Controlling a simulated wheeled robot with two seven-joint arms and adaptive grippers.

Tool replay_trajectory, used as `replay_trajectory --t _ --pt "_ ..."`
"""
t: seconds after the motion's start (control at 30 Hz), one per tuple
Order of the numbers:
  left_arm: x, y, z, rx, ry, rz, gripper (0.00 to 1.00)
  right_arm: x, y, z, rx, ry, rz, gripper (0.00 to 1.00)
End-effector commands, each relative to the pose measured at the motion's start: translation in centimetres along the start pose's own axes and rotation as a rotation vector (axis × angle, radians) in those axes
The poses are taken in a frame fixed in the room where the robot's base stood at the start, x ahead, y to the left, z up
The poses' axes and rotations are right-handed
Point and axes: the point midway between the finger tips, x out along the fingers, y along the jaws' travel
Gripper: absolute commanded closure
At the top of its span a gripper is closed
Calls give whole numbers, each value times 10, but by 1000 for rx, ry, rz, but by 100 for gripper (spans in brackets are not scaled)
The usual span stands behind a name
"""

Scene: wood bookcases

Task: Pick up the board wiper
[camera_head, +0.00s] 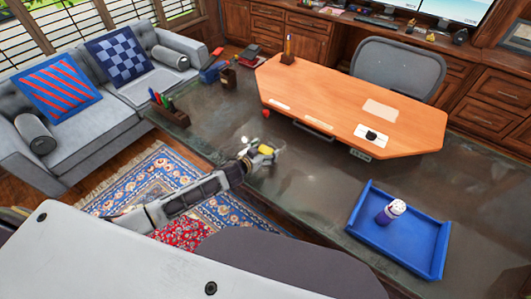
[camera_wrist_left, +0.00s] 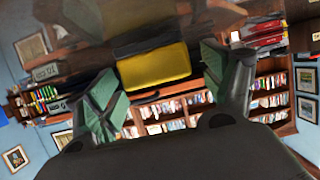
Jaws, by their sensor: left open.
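The board wiper (camera_head: 266,150) is a small yellow-and-black block on the dark desk top, near its front edge in the head view. In the left wrist view the wiper (camera_wrist_left: 153,70) appears large, with a yellow face and black sides, between the two green-padded fingers. My left gripper (camera_head: 257,153) reaches in from the left and is at the wiper, partly covering it. The fingers stand apart, and gaps show beside the wiper in the wrist view. My right gripper is not in view.
A blue tray (camera_head: 398,253) holding a purple-and-white bottle (camera_head: 391,211) stands at the right. An orange wooden board (camera_head: 345,105) lies behind the wiper. A pen holder (camera_head: 168,112) stands at the left end. Bare dark desk top lies between wiper and tray.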

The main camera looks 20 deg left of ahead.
Motion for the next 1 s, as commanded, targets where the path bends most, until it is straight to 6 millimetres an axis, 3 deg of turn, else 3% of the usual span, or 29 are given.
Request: replay_trajectory --t 0.67,1.0 --pt "8 1 0 0 0 1 18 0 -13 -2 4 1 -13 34" --pt "8 1 0 0 0 1 62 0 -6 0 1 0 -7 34"
